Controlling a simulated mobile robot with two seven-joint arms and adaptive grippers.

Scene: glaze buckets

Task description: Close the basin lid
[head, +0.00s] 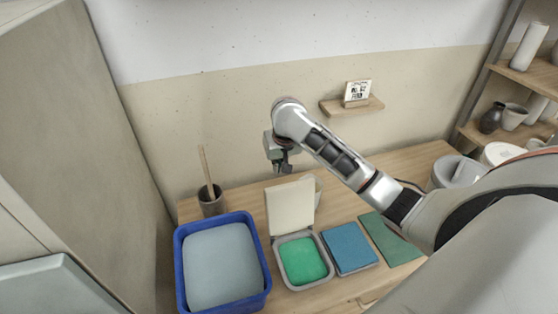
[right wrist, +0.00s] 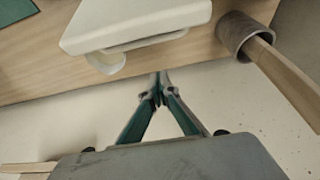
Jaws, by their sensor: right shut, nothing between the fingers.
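The basin (head: 325,280) is a small grey tub on the table, with bright green glaze inside. Its cream lid (head: 291,207) stands open and nearly upright at the basin's back edge. The lid also shows in the right wrist view (right wrist: 135,22). My right gripper (head: 284,169) is above and behind the lid, apart from it. In the right wrist view its fingertips (right wrist: 159,80) meet, with nothing between them. My left gripper is not in view.
A blue tub (head: 180,264) with pale glaze stands left of the basin. A dark cup (head: 212,205) with a wooden stick is behind it. A blue slab (head: 350,249) and green slab (head: 390,240) lie to the right. A small wall shelf (head: 340,108) holds a card.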

